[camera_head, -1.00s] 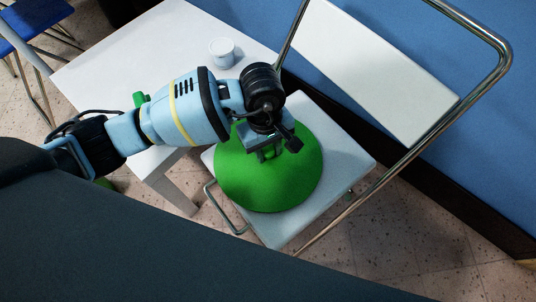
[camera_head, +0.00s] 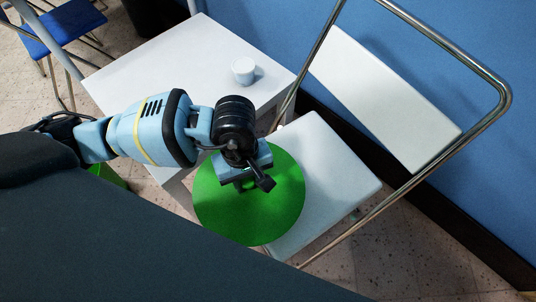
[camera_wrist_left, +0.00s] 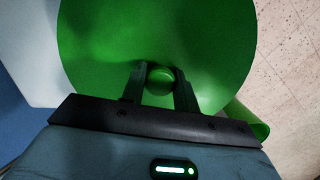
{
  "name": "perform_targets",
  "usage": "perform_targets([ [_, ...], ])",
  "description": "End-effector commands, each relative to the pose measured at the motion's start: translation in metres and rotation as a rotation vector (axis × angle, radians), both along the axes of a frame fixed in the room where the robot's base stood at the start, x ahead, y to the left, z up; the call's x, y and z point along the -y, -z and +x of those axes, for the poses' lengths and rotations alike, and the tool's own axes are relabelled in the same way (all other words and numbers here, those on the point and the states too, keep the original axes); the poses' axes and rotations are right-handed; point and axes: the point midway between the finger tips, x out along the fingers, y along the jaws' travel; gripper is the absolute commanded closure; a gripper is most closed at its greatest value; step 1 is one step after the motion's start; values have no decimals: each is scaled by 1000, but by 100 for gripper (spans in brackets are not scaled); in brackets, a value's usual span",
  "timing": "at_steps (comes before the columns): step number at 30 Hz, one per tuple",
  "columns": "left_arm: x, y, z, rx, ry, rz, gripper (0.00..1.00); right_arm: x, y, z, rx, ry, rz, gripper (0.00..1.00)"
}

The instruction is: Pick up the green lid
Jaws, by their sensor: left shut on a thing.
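The green lid (camera_head: 262,215) is a wide round disc. In the head view it overlaps the left part of the white chair seat (camera_head: 330,165) and reaches past its left edge. My left gripper (camera_head: 245,186) is over the lid, shut on its knob. In the left wrist view the round green knob (camera_wrist_left: 160,76) sits between the two dark fingers of the left gripper (camera_wrist_left: 159,84), with the lid (camera_wrist_left: 160,30) spread out beyond. The arm hides part of the lid's upper left. My right gripper is not in view.
A white table (camera_head: 195,55) with a small white cup (camera_head: 243,71) stands behind. A green object (camera_head: 110,174), partly hidden by my arm, is low at the left. The chair's metal frame (camera_head: 490,110) rises at the right. A blue chair (camera_head: 62,30) stands far left.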

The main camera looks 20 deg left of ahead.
Motion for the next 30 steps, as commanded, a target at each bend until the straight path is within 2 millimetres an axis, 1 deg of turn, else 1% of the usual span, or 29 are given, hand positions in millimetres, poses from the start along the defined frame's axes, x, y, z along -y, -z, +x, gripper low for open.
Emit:
perform_targets([
  [1,-6,-3,-10,0,1,1,97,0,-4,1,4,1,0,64],
  [6,-21,-5,-34,0,0,1,97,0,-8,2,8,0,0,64],
  [10,-28,-5,-46,1,0,-1,97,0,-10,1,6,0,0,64],
  [15,-32,-6,-54,0,-1,0,97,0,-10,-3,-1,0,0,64],
  [20,-33,-6,-56,1,0,-1,97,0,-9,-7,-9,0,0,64],
  [23,-33,-8,-53,2,12,0,97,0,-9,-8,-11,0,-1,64],
  [26,-36,-17,-43,7,55,4,97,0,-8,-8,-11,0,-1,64],
  [29,-40,-35,-27,14,141,10,97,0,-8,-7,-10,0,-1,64],
  [30,-42,-44,-19,15,184,13,97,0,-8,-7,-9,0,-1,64],
])
